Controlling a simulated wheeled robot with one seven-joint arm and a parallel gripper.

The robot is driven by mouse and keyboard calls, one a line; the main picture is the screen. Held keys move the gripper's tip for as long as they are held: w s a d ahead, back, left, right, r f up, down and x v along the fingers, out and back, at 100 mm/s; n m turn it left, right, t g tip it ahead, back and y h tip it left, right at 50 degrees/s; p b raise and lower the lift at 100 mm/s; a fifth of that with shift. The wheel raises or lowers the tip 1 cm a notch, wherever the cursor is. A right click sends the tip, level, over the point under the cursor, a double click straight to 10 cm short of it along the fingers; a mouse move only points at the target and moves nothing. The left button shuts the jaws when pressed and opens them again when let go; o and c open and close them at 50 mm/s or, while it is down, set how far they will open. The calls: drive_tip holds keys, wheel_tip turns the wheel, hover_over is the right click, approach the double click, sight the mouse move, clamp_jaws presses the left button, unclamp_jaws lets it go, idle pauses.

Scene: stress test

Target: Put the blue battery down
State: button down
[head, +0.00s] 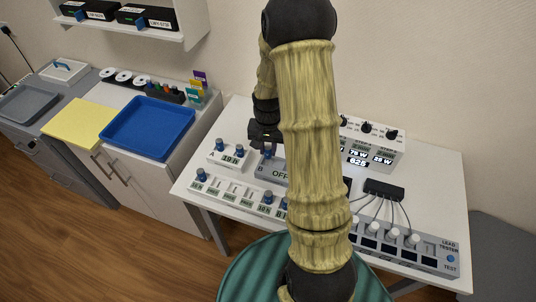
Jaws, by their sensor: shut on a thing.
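My gripper (267,145) is above the white table, over the grey box marked B and OFF (277,174), partly behind my own arm. It is shut on a small blue thing (267,153), which I take to be the blue battery; only a little of it shows. I cannot tell whether it touches the box. Similar blue cylinders stand on the box marked A (230,159) to the left and on the long labelled strip (233,194) in front.
A white box with knobs and displays (378,147), a black hub with cables (384,189) and a lead tester (440,257) stand to the right. A blue tray (148,127) and yellow sheet (78,123) lie on the left cabinet. My arm hides the table's middle.

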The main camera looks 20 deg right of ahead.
sight(268, 155)
wheel_tip(268, 155, down, 4)
drive_tip(key=shift+w+r, duration=0.1)
drive_tip(key=shift+r, duration=0.05)
drive_tip(key=shift+a+r, duration=0.1)
drive_tip(key=shift+f, duration=0.2)
drive_tip(key=c, duration=1.2)
unclamp_jaws()
drive_tip(key=shift+d, duration=0.2)
drive_tip(key=shift+c, duration=0.2)
drive_tip(key=shift+s+r, duration=0.1)
drive_tip(key=shift+s, duration=0.1)
wheel_tip(268, 155, up, 12)
drive_tip(key=shift+a+r, duration=0.1)
